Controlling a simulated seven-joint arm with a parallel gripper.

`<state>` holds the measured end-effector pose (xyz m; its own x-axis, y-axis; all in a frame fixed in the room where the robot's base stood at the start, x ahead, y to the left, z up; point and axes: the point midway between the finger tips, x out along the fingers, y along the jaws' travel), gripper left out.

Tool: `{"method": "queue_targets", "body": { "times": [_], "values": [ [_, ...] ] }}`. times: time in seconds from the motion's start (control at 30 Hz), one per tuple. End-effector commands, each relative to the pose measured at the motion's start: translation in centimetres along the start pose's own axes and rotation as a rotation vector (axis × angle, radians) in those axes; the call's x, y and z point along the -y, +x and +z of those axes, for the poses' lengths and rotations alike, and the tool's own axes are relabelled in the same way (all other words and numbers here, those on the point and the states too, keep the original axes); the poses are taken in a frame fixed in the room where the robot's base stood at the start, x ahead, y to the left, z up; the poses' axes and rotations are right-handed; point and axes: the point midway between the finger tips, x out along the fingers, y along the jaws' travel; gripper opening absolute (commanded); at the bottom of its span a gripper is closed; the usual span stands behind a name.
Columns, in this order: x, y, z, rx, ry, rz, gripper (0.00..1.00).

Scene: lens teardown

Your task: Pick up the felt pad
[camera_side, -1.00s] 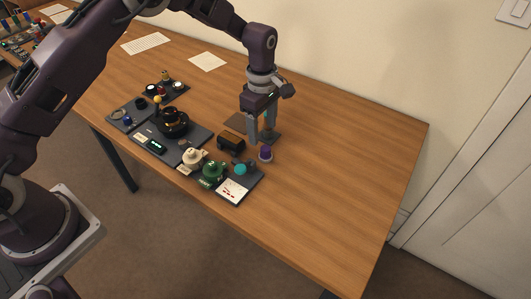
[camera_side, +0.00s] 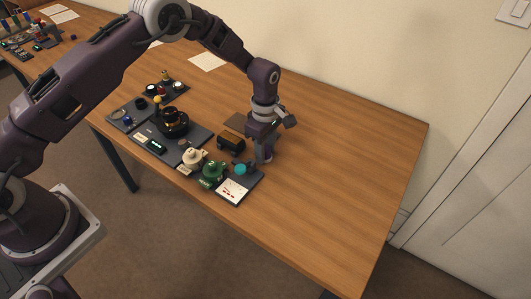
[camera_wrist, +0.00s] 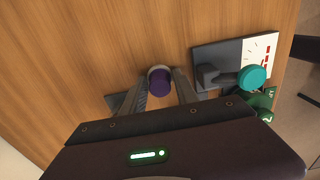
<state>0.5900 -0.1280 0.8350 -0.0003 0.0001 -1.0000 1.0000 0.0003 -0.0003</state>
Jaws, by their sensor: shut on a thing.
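My gripper (camera_side: 266,156) is low over the table, right of the dark trays. In the wrist view my gripper (camera_wrist: 160,82) has its two fingers closed on the sides of a small purple cylinder (camera_wrist: 159,85) with a pale rim. The cylinder is at the fingertips; whether it touches the table is not clear. In the side view the fingers mostly hide it. No label shows which thing is the felt pad. A dark flat piece (camera_wrist: 114,101) lies partly hidden beside the left finger.
A tray (camera_wrist: 203,56) with a teal knob (camera_wrist: 252,77) and a white printed card (camera_wrist: 259,50) is close on the right. A green part (camera_side: 213,173), a cream part (camera_side: 193,156) and a black block (camera_side: 231,142) stand nearby. The table's right side is clear.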

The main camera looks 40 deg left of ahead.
Motion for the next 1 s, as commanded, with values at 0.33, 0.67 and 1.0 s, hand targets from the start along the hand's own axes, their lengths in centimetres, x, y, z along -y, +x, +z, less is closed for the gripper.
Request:
{"method": "queue_targets", "body": {
  "times": [0.33, 0.67, 1.0],
  "values": [
    [-0.1, -1.4, 0.1, 0.001, 0.001, 0.005, 0.00],
    [-0.1, -9.0, 0.0, 0.000, 0.001, 0.004, 0.00],
    [0.0, -10.1, 0.0, 0.000, 0.001, 0.001, 0.00]
  ]
}}
